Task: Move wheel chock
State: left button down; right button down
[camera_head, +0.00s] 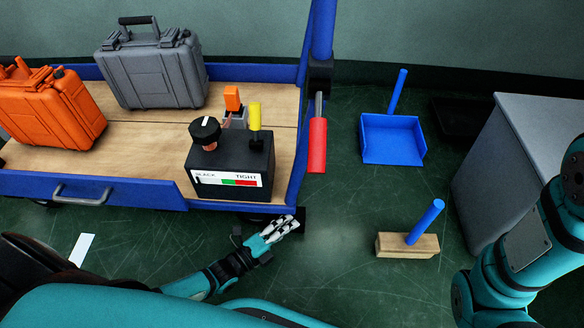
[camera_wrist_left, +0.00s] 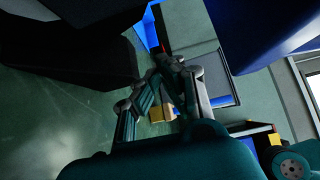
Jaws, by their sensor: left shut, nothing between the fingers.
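My left gripper (camera_head: 287,227) is low near the floor, just in front of the cart's front right corner. Its fingers are closed and empty, and they show in the left wrist view (camera_wrist_left: 172,75). A dark block-like shape (camera_head: 300,217) lies at the fingertips under the cart corner. I cannot tell whether it is the wheel chock or a cart wheel, or whether the fingers touch it. A large black shape (camera_wrist_left: 85,40) fills the upper left of the left wrist view. My right gripper is out of view.
The blue-framed cart (camera_head: 130,190) carries an orange case (camera_head: 50,112), a grey case (camera_head: 150,70) and a black box with a knob (camera_head: 230,160). A blue dustpan (camera_head: 392,140) and wooden brush (camera_head: 408,245) sit on the floor right of it. A grey cabinet (camera_head: 500,150) stands farther right.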

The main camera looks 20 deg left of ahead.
pick_arm(q)
jog(key=w+a+b, duration=0.1)
jog(key=w+b, duration=0.1)
jog(key=w, duration=0.3)
jog(key=w+a+b, duration=0.2)
jog(key=w+b, duration=0.1)
jog(key=w, duration=0.3)
jog(key=w+a+b, duration=0.2)
jog(key=w+b, duration=0.1)
jog(key=w, duration=0.3)
jog(key=shift+w+f, duration=0.1)
jog(key=shift+f, duration=0.2)
jog(key=shift+w+a+r, duration=0.1)
jog(key=shift+w+a, duration=0.05)
jog(key=shift+w, duration=0.2)
